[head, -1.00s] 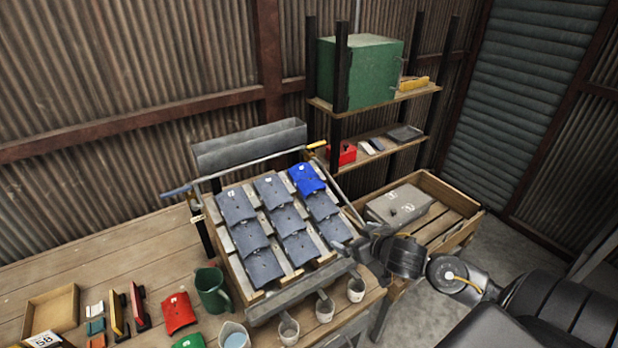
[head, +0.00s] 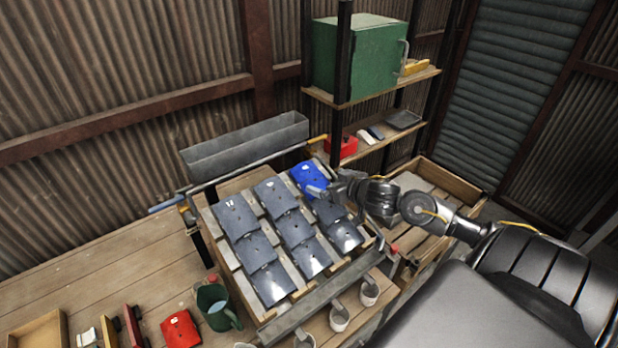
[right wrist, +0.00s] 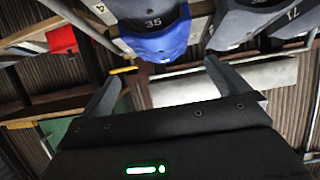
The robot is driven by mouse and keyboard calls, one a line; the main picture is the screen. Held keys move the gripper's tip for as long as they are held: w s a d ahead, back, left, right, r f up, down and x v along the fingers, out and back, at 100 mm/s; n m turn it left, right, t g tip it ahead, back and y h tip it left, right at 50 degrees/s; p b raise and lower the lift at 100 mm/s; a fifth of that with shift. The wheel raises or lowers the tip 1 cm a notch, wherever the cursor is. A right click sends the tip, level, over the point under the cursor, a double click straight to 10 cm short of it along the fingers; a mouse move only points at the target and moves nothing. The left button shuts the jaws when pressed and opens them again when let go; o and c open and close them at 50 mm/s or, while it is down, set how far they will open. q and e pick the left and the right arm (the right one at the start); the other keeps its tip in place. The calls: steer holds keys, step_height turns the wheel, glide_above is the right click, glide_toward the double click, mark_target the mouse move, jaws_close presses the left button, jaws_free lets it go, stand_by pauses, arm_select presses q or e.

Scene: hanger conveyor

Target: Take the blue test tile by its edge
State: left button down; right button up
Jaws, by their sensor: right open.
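The blue test tile (head: 309,177) hangs at the top right of the sloped rack of grey slates. My right gripper (head: 322,191) is at the tile's lower right side in the head view. In the right wrist view its two fingers (right wrist: 163,69) are spread apart, with the blue tile's near edge just beyond and between the tips. Nothing is held, and I cannot tell whether a finger touches the tile. My left gripper is not in view.
Grey slates (head: 269,197) lie close beside and below the blue tile on the wooden rack. A metal trough (head: 245,146) stands behind it. A shelf with a green cabinet (head: 355,58) is at the back right. Cups (head: 339,317) stand in front.

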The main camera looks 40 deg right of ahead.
mark_target(313, 177)
steer(key=x, duration=0.3)
steer(key=shift+w+f, duration=0.2)
steer(key=shift+w, duration=0.15)
steer(key=shift+p, duration=0.3)
steer(key=shift+w+p, duration=0.3)
steer(key=p+x, duration=0.1)
steer(key=x, duration=0.2)
steer(key=shift+w+a+f+p, duration=0.2)
steer(key=shift+p, duration=0.1)
steer(key=shift+w+f, duration=0.3)
steer(key=shift+w, duration=0.1)
steer(key=shift+s, duration=0.15)
steer(key=shift+c, duration=0.9)
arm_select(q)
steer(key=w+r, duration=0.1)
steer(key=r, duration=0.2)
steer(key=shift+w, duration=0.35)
arm_select(e)
steer(key=c, duration=0.9)
steer(key=shift+r, duration=0.1)
